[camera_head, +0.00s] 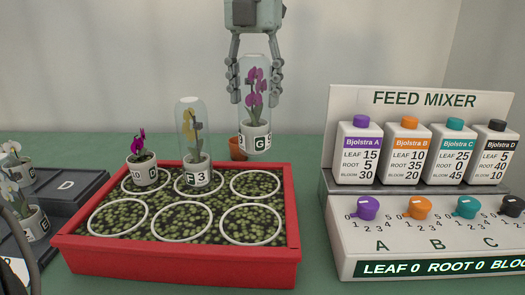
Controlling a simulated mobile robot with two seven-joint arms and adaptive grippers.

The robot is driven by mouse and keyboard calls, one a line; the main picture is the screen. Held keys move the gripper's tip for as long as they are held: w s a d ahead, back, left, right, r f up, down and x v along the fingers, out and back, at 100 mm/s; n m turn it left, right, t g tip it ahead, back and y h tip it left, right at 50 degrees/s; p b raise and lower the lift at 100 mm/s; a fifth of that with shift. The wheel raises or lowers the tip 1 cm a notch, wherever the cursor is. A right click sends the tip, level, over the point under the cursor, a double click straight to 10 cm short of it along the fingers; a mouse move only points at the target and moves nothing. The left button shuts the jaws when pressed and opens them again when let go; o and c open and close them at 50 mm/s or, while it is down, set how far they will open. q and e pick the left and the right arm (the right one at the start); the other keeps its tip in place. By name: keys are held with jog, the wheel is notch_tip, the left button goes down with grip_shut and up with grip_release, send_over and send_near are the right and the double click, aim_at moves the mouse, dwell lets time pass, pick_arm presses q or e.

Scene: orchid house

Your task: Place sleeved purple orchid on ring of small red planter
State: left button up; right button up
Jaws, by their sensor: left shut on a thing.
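My left gripper (257,92) hangs from the top with its fingers shut on both sides of the sleeved purple orchid (254,88). The orchid is upright in a clear sleeve, its white pot marked G. It appears above and behind the planter's back right ring (255,196). The small red planter (180,262) has two rows of white rings over speckled green filling. A bare purple orchid (142,165) stands at the back left ring and a sleeved yellow orchid (190,140) at the back middle ring. The back right ring and the front rings are empty. My right gripper is not in view.
The feed mixer (425,99), with bottles and coloured knobs, stands right of the planter. A terracotta pot (237,148) is behind the planter, partly hidden. Dark boxes (85,189) and white orchids (36,222) stand at the left. A narrow strip of green table separates planter and mixer.

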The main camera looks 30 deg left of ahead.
aim_at(253, 64)
pick_arm(q)
jog(key=f, duration=0.3)
jog(key=shift+s, duration=0.2)
jog(key=shift+w+f, duration=0.1)
jog(key=shift+f, duration=2.25)
jog(key=shift+f, duration=0.1)
jog(key=o, duration=1.7)
notch_tip(253, 64, up, 12)
jog(key=shift+r, duration=0.15)
